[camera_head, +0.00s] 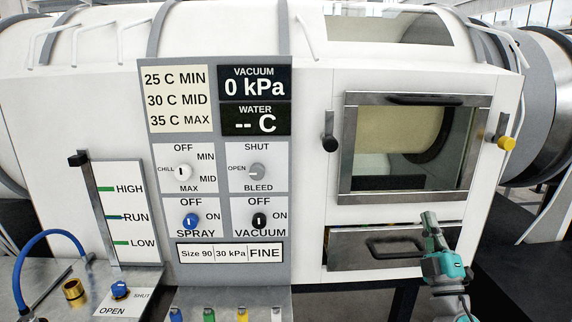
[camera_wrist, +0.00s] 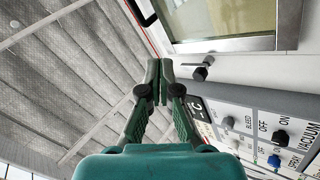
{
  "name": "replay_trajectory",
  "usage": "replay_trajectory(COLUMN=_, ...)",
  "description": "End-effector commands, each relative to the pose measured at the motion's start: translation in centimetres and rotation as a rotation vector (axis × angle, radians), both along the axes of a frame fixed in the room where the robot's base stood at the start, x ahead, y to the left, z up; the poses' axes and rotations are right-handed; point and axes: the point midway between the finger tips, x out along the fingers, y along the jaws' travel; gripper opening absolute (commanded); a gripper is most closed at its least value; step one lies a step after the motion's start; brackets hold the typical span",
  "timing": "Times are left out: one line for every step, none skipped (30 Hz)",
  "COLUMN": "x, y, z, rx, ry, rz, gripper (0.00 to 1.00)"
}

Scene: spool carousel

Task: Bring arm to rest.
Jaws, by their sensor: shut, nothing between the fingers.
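My gripper (camera_wrist: 158,82) is teal with dark fingers. In the wrist view its fingertips meet and nothing shows between them. In the head view my gripper (camera_head: 430,218) is at the lower right, raised in front of the drawer (camera_head: 350,247) and below the framed window (camera_head: 400,197). The drawer front has a dark handle (camera_head: 395,246). Whether my gripper touches the drawer front cannot be told, but it holds nothing. In the wrist view the window's frame and a dark knob (camera_wrist: 201,72) are beyond the fingertips, to the right.
A control panel (camera_head: 220,200) with knobs stands left of the window. A black latch knob (camera_head: 330,143) and a yellow one (camera_head: 506,143) flank the window. A metal shelf (camera_head: 75,300) with a blue hose (camera_head: 50,235) and a brass ring (camera_head: 74,291) is at lower left.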

Motion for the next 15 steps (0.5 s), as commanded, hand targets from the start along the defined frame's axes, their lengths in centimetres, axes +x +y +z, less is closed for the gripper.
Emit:
replay_trajectory(x=-1.0, y=0.8, z=-2.5, rx=0.029, ry=0.026, rz=0.021, gripper=0.00)
replay_trajectory(x=-1.7, y=1.3, z=-3.6, rx=0.046, ry=0.038, rz=0.032, gripper=0.00)
replay_trajectory(x=-2.5, y=1.8, z=-5.2, rx=0.070, ry=0.054, rz=0.046, gripper=0.00)
replay_trajectory(x=-3.2, y=2.2, z=-6.3, rx=0.089, ry=0.066, rz=0.057, gripper=0.00)
replay_trajectory(x=-3.9, y=2.6, z=-7.4, rx=0.105, ry=0.078, rz=0.068, gripper=0.00)
replay_trajectory(x=-4.9, y=3.1, z=-8.9, rx=0.131, ry=0.095, rz=0.082, gripper=0.00)
replay_trajectory(x=-5.6, y=3.6, z=-9.9, rx=0.149, ry=0.106, rz=0.093, gripper=0.00)
replay_trajectory(x=-6.3, y=3.9, z=-11.0, rx=0.166, ry=0.119, rz=0.102, gripper=0.00)
replay_trajectory(x=-7.4, y=4.5, z=-12.3, rx=0.190, ry=0.136, rz=0.114, gripper=0.00)
replay_trajectory(x=-8.2, y=4.8, z=-13.2, rx=0.209, ry=0.149, rz=0.123, gripper=0.00)
replay_trajectory(x=-9.0, y=5.2, z=-14.2, rx=0.228, ry=0.161, rz=0.132, gripper=0.00)
replay_trajectory(x=-10.2, y=5.7, z=-15.4, rx=0.252, ry=0.178, rz=0.144, gripper=0.00)
replay_trajectory(x=-11.0, y=6.1, z=-16.3, rx=0.271, ry=0.191, rz=0.153, gripper=0.00)
replay_trajectory(x=-11.9, y=6.5, z=-17.2, rx=0.289, ry=0.204, rz=0.161, gripper=0.00)
replay_trajectory(x=-13.1, y=6.9, z=-18.2, rx=0.312, ry=0.221, rz=0.171, gripper=0.00)
